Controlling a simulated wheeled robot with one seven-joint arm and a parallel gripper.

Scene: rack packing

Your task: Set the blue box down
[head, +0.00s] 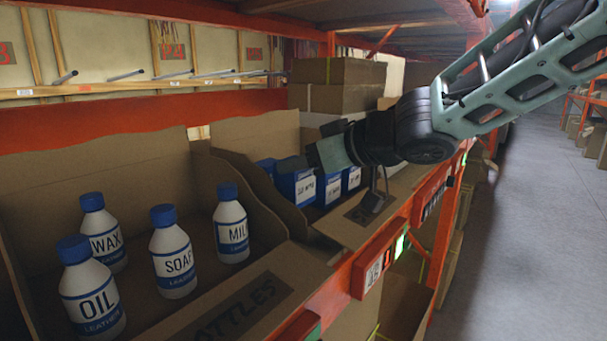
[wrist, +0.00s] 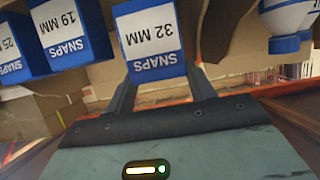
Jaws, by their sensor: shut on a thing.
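The blue box (wrist: 148,38), blue and white with a "SNAPS 32 MM" label, sits between the two fingers of my gripper (wrist: 160,82) in the wrist view. The gripper is shut on it. In the head view my gripper (head: 318,156) reaches in from the right over a cardboard bin (head: 262,188), and the held box (head: 297,186) appears at the left end of a row of similar boxes. Its lower edge is hard to make out, so I cannot tell whether it touches the bin floor.
Other blue boxes, including a 19 MM box (wrist: 70,35) and a 25 MM box (wrist: 12,48), stand beside it. A neighbouring bin (head: 235,305) holds bottles marked oil (head: 92,300), wax, soap and milk. Stacked cartons (head: 338,85) stand behind.

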